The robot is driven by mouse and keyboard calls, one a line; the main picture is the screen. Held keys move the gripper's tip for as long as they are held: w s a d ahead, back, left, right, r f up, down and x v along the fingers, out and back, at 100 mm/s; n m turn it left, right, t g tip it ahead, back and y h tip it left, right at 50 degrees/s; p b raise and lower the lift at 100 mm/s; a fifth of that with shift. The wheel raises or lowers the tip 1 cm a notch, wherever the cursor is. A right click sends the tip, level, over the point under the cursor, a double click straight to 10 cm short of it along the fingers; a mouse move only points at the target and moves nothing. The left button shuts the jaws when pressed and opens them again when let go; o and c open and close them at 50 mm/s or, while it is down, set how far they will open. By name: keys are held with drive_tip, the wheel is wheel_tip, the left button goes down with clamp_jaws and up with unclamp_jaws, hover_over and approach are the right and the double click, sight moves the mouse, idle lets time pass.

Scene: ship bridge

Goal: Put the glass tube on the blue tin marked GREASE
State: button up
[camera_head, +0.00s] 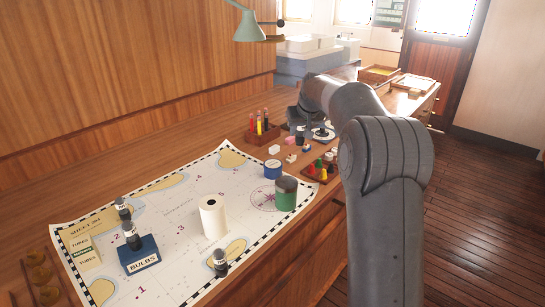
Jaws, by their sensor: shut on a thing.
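A small blue tin (272,169) stands on the far right part of the chart; its marking is too small to read. My gripper (301,136) is low over the desk beyond the chart, small and partly hidden by my own arm. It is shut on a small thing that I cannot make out. Dark, tube-like pieces with clear or grey parts stand on the chart: one at the front (221,264), one at the blue BULBS box (132,238), one behind it (123,211). I cannot tell which is the glass tube, or whether it is in my gripper.
A green tin (286,195) stands close to the blue tin, with a white roll (213,217) to the left. A rack of coloured tubes (262,130), small pale blocks (274,150) and a tray of coloured pegs (321,168) are near my gripper. The chart's middle has free room.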

drive_tip(key=w+a+f, duration=0.1)
drive_tip(key=a+f, duration=0.1)
drive_tip(key=w+a+f, duration=0.1)
drive_tip(key=a, duration=0.2)
drive_tip(key=w+a+f, duration=0.2)
drive_tip(key=a, duration=0.1)
drive_tip(key=shift+a+f, duration=0.25)
drive_tip(key=shift+f, duration=2.1)
drive_tip(key=shift+f, duration=0.15)
drive_tip(key=o, duration=1)
drive_tip(key=shift+c, duration=0.2)
